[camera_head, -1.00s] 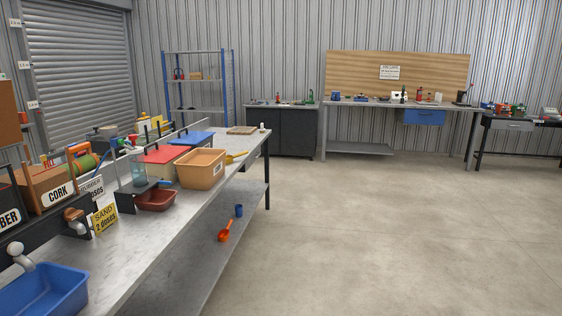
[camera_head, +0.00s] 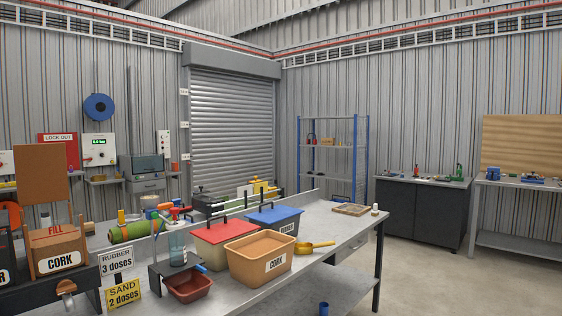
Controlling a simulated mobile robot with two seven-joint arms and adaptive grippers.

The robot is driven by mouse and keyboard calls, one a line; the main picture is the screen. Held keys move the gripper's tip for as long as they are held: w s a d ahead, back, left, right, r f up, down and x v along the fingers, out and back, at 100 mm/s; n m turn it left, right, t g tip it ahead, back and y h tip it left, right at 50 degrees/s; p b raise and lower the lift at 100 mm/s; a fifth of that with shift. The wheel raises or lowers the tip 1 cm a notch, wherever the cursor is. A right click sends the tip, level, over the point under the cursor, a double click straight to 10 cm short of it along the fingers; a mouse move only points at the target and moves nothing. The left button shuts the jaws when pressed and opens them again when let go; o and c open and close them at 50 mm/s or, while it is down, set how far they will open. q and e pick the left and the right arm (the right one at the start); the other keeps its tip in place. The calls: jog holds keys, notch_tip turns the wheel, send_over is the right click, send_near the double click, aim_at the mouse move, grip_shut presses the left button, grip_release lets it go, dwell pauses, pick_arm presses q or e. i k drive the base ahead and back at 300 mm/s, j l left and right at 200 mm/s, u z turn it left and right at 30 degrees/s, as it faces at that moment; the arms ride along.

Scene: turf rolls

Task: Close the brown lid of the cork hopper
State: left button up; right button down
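The cork hopper (camera_head: 57,254) is a brown box with a white CORK label, at the left of the bench. Its brown lid (camera_head: 41,172) stands upright above the back of the box, so the hopper is open. An orange FILL marking shows near the box's top edge. A spout (camera_head: 66,287) sticks out below the hopper's front. Neither of my grippers is in view.
The grey bench (camera_head: 335,228) also holds an orange CORK tub (camera_head: 258,262), a red-lidded bin (camera_head: 218,240), a blue-lidded bin (camera_head: 273,217), a dark red tray (camera_head: 189,288) and a yellow SAND sign (camera_head: 124,293). Open floor lies at the right.

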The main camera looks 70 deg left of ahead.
aim_at(41, 170)
jog(key=z, duration=0.45)
jog(key=i+z, duration=0.15)
jog(key=z, duration=0.3)
jog(key=j+z, duration=0.1)
jog(key=z, duration=0.3)
jog(key=i+j+z, duration=0.1)
jog(key=z, duration=4.4)
